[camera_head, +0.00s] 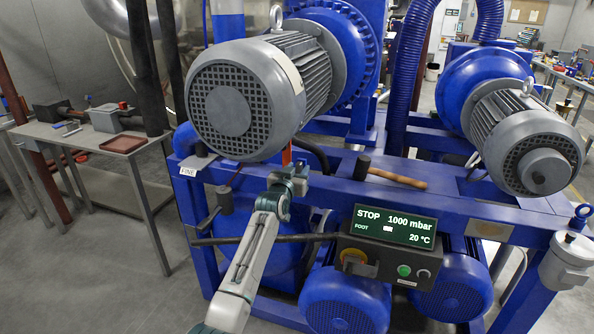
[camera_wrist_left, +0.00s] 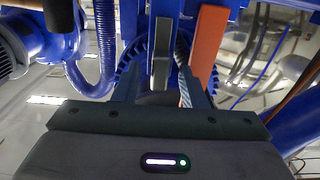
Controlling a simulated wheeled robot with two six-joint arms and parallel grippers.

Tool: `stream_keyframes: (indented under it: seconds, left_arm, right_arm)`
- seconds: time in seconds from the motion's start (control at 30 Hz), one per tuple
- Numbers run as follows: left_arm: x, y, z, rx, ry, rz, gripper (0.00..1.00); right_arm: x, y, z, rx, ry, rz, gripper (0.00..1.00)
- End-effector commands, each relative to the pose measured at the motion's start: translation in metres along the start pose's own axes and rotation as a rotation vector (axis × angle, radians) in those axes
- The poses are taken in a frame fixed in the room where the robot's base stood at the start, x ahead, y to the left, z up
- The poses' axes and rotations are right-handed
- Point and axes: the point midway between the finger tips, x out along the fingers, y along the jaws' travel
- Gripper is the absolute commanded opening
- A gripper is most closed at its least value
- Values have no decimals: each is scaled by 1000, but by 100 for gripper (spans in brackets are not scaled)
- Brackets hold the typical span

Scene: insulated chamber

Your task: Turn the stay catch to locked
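My left gripper (camera_head: 288,170) is raised at the blue frame, just below the large grey motor. In the left wrist view its two dark fingers (camera_wrist_left: 162,85) stand apart with a gap between them. An orange-red bar (camera_wrist_left: 205,50) stands upright beside the right finger there, and it shows in the head view (camera_head: 287,155) just above the gripper. A narrow grey metal piece (camera_wrist_left: 162,50) shows beyond the gap between the fingers. I cannot tell for certain which of these parts is the stay catch, or its setting. My right gripper is not in view.
The large grey motor (camera_head: 258,90) hangs close above my gripper. A control box (camera_head: 390,250) with a lit screen is to its right, and a wooden-handled hammer (camera_head: 395,177) lies on the blue frame. A grey side table (camera_head: 95,140) stands at the left.

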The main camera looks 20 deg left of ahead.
Motion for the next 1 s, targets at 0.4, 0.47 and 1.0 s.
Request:
stream_keyframes:
  seconds: [0.4, 0.47, 1.0]
  left_arm:
    - [1, 0, 1, 0, -1, 0, 13]
    - [1, 0, 1, 0, -1, 0, 1]
    - [1, 0, 2, 126, 1, 0, 0]
  right_arm:
    - [0, 0, 0, 0, 0, 0, 0]
    - [0, 0, 0, 0, 0, 0, 0]
    - [-2, 3, -25, -4, 8, 3, 0]
